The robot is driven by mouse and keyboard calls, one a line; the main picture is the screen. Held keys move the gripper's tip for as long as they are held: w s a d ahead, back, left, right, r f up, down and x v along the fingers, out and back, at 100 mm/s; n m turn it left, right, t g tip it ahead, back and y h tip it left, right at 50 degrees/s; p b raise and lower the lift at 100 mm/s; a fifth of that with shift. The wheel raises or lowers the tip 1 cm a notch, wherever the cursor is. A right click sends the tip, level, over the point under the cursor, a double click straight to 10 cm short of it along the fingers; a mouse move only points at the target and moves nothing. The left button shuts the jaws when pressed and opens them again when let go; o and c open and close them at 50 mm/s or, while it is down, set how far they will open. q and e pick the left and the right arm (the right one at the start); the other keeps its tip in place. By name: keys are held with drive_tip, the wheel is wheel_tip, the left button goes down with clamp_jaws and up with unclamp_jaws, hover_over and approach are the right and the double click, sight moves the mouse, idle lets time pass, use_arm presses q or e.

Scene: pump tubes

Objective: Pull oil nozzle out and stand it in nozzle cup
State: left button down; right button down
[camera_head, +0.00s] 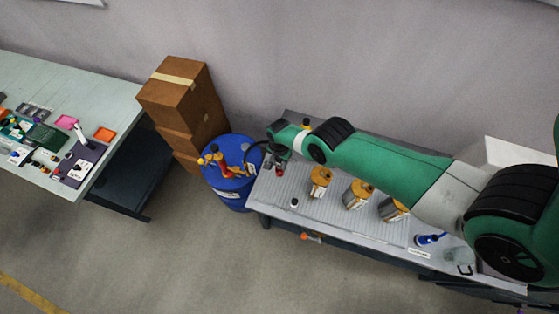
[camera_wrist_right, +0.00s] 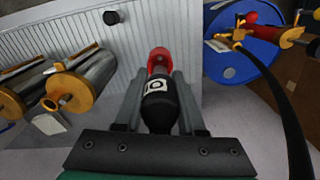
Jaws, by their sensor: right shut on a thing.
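My right gripper (camera_head: 276,158) is over the left end of the perforated table, near the blue drum. In the right wrist view, its fingers (camera_wrist_right: 158,100) are closed on both sides of a black nozzle body (camera_wrist_right: 160,107) with a white label. A red ring-like part (camera_wrist_right: 160,60) shows just beyond the black body; I cannot tell whether it is the nozzle cup or part of the nozzle. A dark hose (camera_head: 252,149) curves between the drum and the gripper. The nozzle's tip is hidden. My left gripper is not in view.
The blue drum (camera_head: 230,194) carries a red and yellow pump (camera_head: 222,165). Several orange-capped metal canisters, one here (camera_head: 320,181), stand on the perforated table (camera_head: 275,204). A small black-topped item (camera_head: 294,202) is near its front edge. Cardboard boxes (camera_head: 184,105) stand behind the drum.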

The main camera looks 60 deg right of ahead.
sight(279, 163)
drive_tip(key=shift+f+b, duration=1.15)
drive_tip(key=shift+c, duration=2.1)
unclamp_jaws()
drive_tip(key=shift+r, duration=0.1)
wheel_tip(279, 163, up, 8)
drive_tip(key=p, duration=0.7)
drive_tip(key=shift+f+p, duration=0.2)
drive_tip(key=shift+p, duration=0.1)
drive_tip(key=shift+f, duration=0.15)
